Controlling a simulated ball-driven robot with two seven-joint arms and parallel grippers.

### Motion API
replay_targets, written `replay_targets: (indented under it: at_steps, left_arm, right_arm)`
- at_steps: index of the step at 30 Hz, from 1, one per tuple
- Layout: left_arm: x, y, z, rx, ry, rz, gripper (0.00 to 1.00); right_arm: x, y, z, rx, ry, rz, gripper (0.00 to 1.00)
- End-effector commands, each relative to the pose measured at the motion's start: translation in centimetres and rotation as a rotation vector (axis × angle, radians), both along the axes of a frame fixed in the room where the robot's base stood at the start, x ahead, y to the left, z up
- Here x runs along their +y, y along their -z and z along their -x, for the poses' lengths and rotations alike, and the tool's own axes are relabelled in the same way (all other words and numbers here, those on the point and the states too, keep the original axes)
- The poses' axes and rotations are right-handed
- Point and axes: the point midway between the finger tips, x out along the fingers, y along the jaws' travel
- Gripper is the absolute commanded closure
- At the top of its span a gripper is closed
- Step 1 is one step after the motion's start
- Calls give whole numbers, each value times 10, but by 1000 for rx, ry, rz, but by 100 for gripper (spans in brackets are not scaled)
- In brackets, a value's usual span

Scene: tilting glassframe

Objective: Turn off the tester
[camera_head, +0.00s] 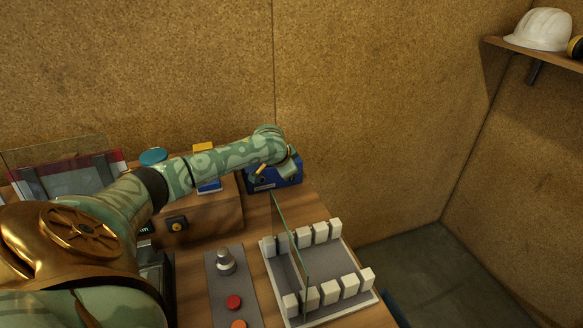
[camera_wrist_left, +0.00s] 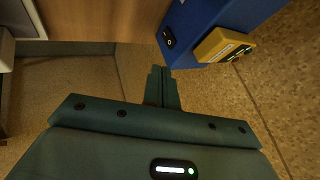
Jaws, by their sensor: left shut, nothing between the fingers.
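The tester appears to be the blue box (camera_head: 289,177) at the back right of the bench, partly hidden by my left arm in the head view. In the left wrist view the blue box (camera_wrist_left: 212,22) carries a small black switch (camera_wrist_left: 168,37) near its edge and a yellow block (camera_wrist_left: 223,46) on its side. My left gripper (camera_wrist_left: 160,72) is shut and empty. Its fingertips lie close below the switch in the picture; I cannot tell if they touch. In the head view the gripper itself is mostly hidden. My right gripper is not in view.
A grey tray (camera_head: 350,310) with several white blocks and an upright glass pane (camera_head: 290,250) stands front right. A wooden box (camera_head: 212,215) sits under my arm. A shelf holds a white helmet (camera_head: 541,29).

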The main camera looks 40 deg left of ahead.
Motion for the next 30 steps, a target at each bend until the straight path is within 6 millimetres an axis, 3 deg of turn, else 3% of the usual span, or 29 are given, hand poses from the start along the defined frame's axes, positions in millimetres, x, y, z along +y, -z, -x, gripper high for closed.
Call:
replay_targets:
  at_steps: [1,6,26,30]
  left_arm:
    - [-1,-10,4,0,2,0,100]
    - [-2,-22,11,0,2,0,100]
    - [-3,-24,13,0,0,1,100]
    - [-2,-49,13,-7,1,1,100]
  right_arm:
    - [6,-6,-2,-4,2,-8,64]
    - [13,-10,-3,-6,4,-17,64]
    - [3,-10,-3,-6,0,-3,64]
    - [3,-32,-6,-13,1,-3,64]
